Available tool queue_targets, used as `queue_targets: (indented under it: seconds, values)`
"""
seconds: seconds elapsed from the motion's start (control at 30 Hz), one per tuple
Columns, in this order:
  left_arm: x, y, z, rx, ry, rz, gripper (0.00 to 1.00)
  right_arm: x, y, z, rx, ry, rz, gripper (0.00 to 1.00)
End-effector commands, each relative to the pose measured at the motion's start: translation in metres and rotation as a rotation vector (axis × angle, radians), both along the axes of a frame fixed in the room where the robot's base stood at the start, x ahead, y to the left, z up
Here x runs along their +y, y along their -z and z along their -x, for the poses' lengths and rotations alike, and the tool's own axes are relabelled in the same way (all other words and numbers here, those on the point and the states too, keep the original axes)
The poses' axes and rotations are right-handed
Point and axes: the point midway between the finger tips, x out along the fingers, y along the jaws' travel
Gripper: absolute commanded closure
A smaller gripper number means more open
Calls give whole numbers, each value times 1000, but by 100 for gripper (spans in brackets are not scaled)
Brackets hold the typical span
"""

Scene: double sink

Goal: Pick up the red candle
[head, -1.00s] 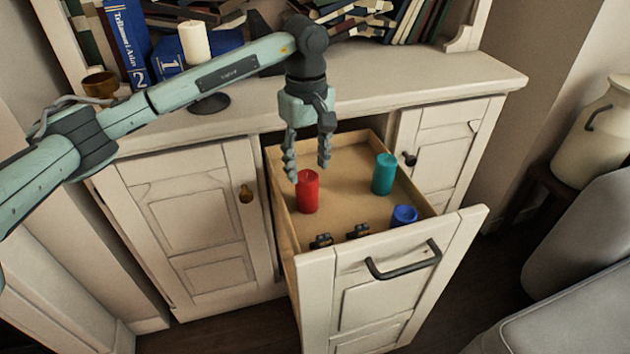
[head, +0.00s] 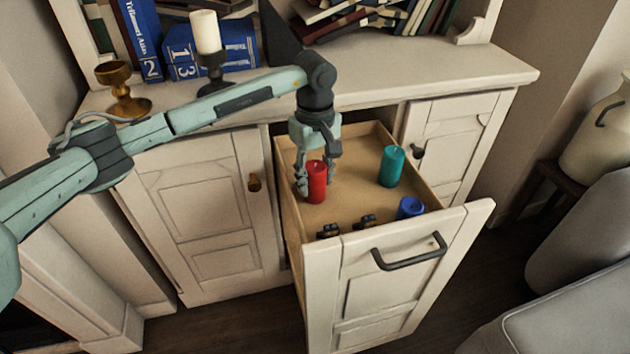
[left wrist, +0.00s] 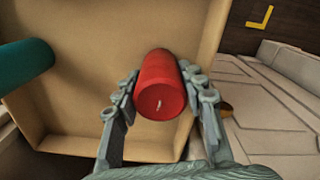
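The red candle (head: 317,184) stands upright in the open drawer (head: 291,213), toward its left side. My left gripper (head: 314,188) has come down over the candle, with one finger on each side of it. In the left wrist view the red candle (left wrist: 162,85) lies between the two fingers (left wrist: 163,98). The left finger is at or very close to the candle; a narrow gap seems to show at the right finger. The fingers are spread about the candle's width, and a firm grip cannot be made out. My right gripper is not in view.
A teal candle (head: 391,167) stands to the right in the drawer; it also shows in the left wrist view (left wrist: 24,64). A blue candle (head: 410,208) and two small dark objects (head: 347,226) are near the drawer front. A candlestick (head: 210,54) and a brass goblet (head: 121,92) stand on the cabinet top.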

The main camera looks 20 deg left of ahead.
Motion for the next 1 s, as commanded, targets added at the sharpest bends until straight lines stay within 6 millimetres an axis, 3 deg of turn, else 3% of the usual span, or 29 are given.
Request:
queue_targets:
  seconds: [0.13, 0.47, 0.63, 0.73, 1.0]
  values:
    - [0, -1, 0, -1, 0, 1, 93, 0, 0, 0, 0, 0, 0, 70]
    - [0, -5, -1, -2, 0, 0, 93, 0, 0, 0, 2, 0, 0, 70]
    - [0, -24, -1, -5, 1, 0, 93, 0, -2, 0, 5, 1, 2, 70]
    - [0, -45, -2, -7, 2, 0, 93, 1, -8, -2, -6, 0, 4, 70]
    - [54, -79, 37, -5, -3, -1, 93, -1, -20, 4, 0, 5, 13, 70]
